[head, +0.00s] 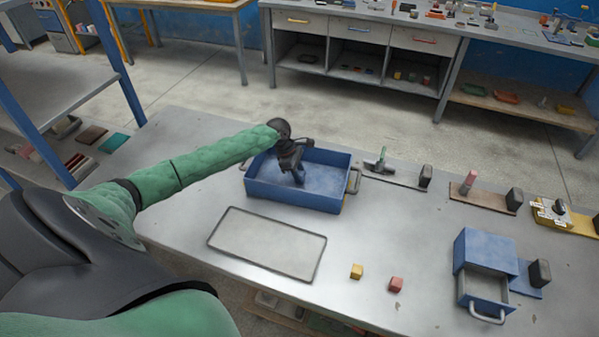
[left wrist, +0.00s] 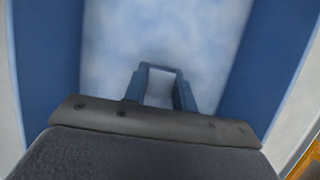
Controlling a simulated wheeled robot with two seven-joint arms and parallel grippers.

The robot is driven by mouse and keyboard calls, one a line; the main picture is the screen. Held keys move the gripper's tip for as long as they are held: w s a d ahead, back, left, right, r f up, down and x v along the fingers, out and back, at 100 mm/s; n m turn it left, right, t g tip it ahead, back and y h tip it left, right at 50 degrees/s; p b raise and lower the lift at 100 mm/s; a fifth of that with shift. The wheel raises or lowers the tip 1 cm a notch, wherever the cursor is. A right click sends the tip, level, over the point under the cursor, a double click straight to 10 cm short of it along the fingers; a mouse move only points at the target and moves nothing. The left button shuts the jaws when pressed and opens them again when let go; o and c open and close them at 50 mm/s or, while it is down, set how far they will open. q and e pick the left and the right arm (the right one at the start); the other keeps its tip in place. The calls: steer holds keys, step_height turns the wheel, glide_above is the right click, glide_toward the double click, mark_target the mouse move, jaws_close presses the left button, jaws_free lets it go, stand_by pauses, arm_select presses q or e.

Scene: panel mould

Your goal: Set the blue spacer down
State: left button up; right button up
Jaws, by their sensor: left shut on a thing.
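My left gripper (head: 298,174) is dark and reaches down into a blue open box (head: 293,204) with handles on the workbench. It is shut on a blue piece, which I take for the blue spacer (head: 300,180). Whether the spacer touches the floor of the box I cannot tell. My right gripper is not in view.
A shallow rimmed tray (head: 268,243) lies empty in front of the box. A yellow cube (head: 356,271) and a red cube (head: 396,285) sit to its right. A blue cabinet with an open drawer (head: 485,291) stands at right. Tools on boards line the back edge.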

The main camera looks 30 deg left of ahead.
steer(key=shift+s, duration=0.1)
arm_select(q)
steer(key=shift+f, duration=0.1)
steer(key=o, duration=0.9)
steer(key=shift+o, duration=0.2)
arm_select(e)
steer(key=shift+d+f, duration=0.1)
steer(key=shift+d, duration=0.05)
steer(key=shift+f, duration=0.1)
arm_select(q)
steer(key=b+v, duration=0.3)
steer(key=v, duration=0.9)
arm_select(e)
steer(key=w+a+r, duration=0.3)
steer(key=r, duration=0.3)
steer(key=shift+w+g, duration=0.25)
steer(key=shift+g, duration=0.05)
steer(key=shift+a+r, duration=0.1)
